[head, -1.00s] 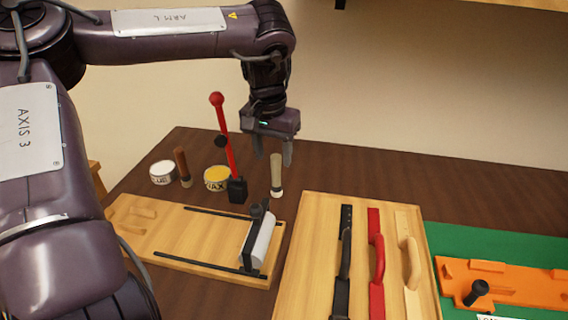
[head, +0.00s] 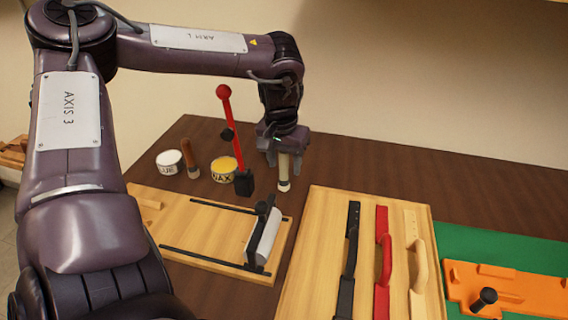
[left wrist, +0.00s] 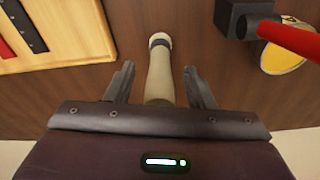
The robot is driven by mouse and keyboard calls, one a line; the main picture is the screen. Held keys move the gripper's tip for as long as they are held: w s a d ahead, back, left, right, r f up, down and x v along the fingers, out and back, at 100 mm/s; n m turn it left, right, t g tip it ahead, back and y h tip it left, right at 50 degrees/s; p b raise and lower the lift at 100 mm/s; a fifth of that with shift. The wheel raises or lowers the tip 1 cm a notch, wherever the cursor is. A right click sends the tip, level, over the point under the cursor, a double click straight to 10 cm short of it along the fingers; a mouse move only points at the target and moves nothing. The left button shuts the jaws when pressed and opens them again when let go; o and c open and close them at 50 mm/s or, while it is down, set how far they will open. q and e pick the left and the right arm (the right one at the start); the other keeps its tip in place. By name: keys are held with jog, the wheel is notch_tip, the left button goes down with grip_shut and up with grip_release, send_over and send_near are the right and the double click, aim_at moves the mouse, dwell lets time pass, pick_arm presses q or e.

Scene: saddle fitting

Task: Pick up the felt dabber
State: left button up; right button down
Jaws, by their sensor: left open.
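The felt dabber (head: 284,173), with a pale cream handle, a dark band and a whitish end, stands upright on the dark table. My left gripper (head: 284,161) is over it, pointing down, with a finger on either side of its upper handle. The left wrist view shows the dabber (left wrist: 160,72) between the open fingers (left wrist: 159,82), with a gap on both sides. The handle's top is hidden by the gripper. My right gripper is not in view.
A red-handled lever (head: 232,130) on a black block stands close left of the gripper. Beside it are a yellow wax tin (head: 223,170), a brown-handled brush (head: 188,155) and a white glue tin (head: 169,162). In front are a wooden jig (head: 200,225) and a strap board (head: 320,225).

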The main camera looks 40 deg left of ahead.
pick_arm(q)
grip_shut()
jog(key=shift+r, duration=0.15)
